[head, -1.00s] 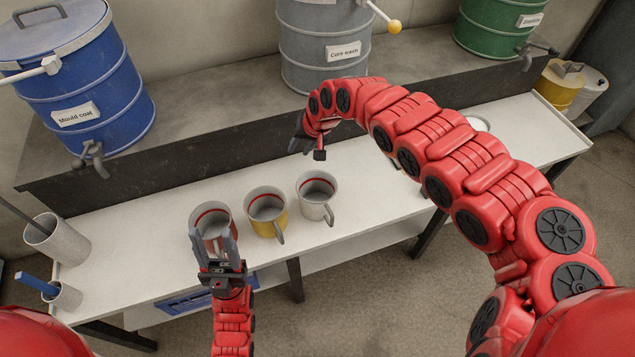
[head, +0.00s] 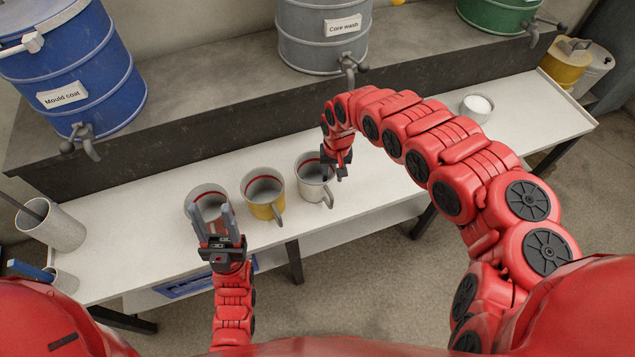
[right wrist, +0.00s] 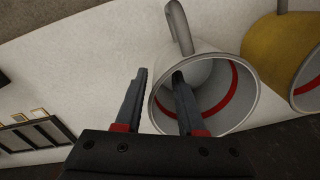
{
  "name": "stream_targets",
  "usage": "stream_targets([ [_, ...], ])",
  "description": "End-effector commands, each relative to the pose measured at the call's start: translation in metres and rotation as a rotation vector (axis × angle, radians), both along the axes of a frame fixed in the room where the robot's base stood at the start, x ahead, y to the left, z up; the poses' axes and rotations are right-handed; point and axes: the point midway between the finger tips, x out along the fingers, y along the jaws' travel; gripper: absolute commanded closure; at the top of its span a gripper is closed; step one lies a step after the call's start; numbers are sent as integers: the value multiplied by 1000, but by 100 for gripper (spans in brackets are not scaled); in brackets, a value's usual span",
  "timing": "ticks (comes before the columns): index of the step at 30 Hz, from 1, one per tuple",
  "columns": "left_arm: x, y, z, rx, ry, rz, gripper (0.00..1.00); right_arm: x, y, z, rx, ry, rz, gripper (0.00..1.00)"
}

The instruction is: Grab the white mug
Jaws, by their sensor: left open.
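The white mug (head: 311,186) stands upright on the white bench, the rightmost of three mugs, with a red band inside and its handle towards the front right. In the right wrist view the white mug (right wrist: 215,95) is at centre right. My right gripper (head: 328,178) is at its right rim. In the right wrist view the right gripper (right wrist: 159,76) is open, with one finger over the mug's mouth and the other outside the wall. Contact cannot be told. My left gripper (head: 212,213) is open in front of the leftmost mug (head: 193,198), partly hiding it.
A yellow mug (head: 257,206) stands close left of the white one. A white-filled cup (head: 476,109) is at the bench's right. Grey tumblers (head: 62,230) stand at the left end. Taps of the blue (head: 105,85) and grey drums (head: 318,45) overhang the back ledge.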

Motion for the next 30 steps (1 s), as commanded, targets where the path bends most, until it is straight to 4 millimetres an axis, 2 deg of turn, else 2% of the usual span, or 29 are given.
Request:
stream_targets([
  [12, 0, 0, -2, 0, 0, 0, 50, -4, 1, -49, 4, 3, 1, 62],
  [20, 0, 0, -2, 0, 0, 0, 50, -2, 0, -51, 1, 0, 0, 62],
  [22, 0, 0, -2, 0, 0, 0, 50, -2, 0, -51, 1, 0, 0, 69],
  [27, 0, 0, -2, 0, 0, 0, 50, -2, 0, -51, 2, 0, 0, 99],
  [30, 0, 0, -2, 0, 0, 0, 50, -2, 0, -51, 2, 0, 0, 100],
])
